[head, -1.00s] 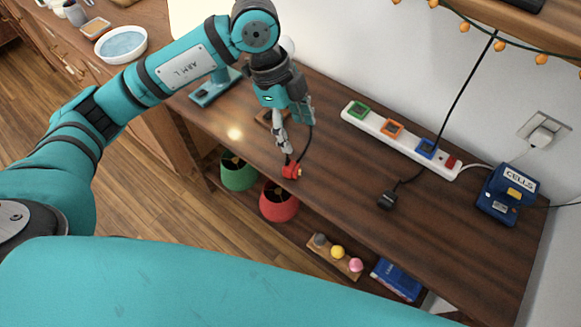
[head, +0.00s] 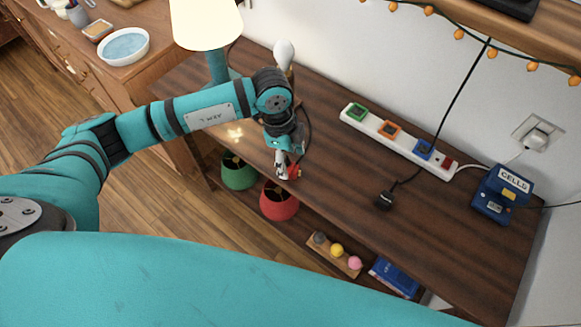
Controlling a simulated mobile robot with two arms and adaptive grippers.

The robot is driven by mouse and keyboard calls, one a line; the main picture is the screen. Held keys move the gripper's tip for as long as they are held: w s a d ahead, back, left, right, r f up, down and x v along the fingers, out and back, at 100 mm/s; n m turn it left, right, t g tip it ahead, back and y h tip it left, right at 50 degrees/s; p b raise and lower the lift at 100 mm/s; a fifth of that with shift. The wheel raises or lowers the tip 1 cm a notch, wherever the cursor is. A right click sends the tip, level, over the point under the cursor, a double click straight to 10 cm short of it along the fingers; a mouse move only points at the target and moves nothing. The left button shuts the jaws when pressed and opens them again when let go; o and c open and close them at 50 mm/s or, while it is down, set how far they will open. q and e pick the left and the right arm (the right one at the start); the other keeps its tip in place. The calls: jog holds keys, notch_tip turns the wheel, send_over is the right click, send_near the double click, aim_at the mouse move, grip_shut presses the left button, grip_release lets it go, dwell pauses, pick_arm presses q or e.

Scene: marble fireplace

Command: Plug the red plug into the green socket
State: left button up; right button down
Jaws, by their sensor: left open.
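The red plug (head: 296,173) lies near the front edge of the wooden table, with its dark cord running up behind my gripper. My left gripper (head: 286,168) is open and down at the plug, partly covering it. I cannot tell whether the fingers touch it or stand on both sides of it. The green socket (head: 357,112) is at the far left end of the white power strip (head: 404,144) and looks empty. My right gripper is not in view.
The strip also has an orange socket (head: 391,129) and a blue socket (head: 424,148). A black plug (head: 385,200) and a blue box (head: 502,193) are on the table's right. A lit lamp (head: 207,24) and a bulb (head: 284,54) stand behind my arm.

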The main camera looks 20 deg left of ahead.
aim_at(291, 166)
pick_arm(q)
jog(key=f, duration=0.3)
jog(key=f+p, duration=0.1)
jog(key=shift+w+d+f, duration=0.2)
jog(key=shift+w+f, duration=0.05)
jog(key=shift+c, duration=0.2)
grip_shut()
jog(key=shift+r, duration=0.1)
